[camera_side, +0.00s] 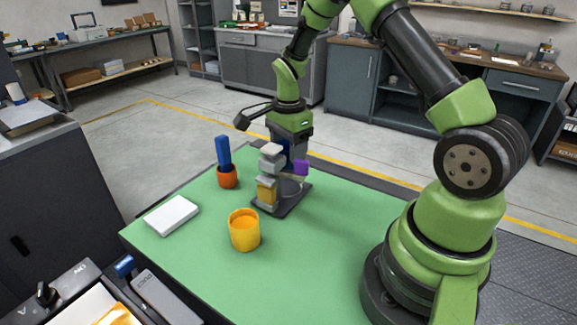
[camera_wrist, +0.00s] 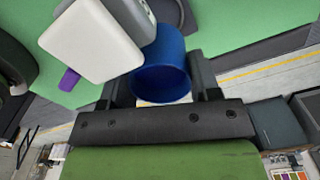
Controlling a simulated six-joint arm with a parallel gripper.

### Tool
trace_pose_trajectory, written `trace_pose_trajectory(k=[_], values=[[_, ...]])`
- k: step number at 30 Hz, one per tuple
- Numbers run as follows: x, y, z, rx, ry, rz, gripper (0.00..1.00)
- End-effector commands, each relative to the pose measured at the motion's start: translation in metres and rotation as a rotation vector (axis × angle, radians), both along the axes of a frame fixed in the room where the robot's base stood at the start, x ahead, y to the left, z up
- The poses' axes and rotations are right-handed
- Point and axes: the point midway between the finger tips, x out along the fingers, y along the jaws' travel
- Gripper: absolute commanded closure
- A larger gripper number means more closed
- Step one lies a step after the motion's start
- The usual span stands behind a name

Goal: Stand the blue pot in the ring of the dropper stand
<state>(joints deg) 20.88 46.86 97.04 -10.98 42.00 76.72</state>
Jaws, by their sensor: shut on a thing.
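The blue pot (camera_wrist: 163,82) sits between the fingers of my gripper (camera_wrist: 164,92) in the wrist view, its open mouth toward the camera. My gripper (camera_side: 287,152) is shut on it. In the side view, only a sliver of the blue pot (camera_side: 284,147) shows behind pale grey blocks. The dropper stand (camera_side: 299,199) has a dark flat base on the green table, directly below my gripper. The pot is held above this base. The stand's ring is largely hidden by the blocks and gripper, so I cannot tell whether the pot is inside it.
Pale blocks (camera_side: 271,155) rise close beside the gripper, with a purple piece (camera_side: 301,168) to their right. An orange-yellow cup (camera_side: 244,231) stands in front. A red-orange pot (camera_side: 228,178) holding a blue upright piece and a white slab (camera_side: 172,215) are left.

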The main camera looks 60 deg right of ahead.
Motion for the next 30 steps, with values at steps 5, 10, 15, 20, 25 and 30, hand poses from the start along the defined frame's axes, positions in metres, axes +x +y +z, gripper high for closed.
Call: trace_pose_trajectory(k=[5,10,15,20,25,30], values=[[0.000,0.000,-0.014,0.000,0.000,-0.001,0.92],[0.000,0.000,-0.039,0.001,0.002,0.001,0.92],[0.000,0.000,-0.049,-0.001,-0.002,-0.001,0.92],[0.001,0.000,-0.049,-0.001,-0.003,0.000,0.92],[0.000,0.000,-0.052,-0.001,-0.002,0.000,0.92],[0.000,0.000,-0.052,0.000,-0.001,0.000,0.18]])
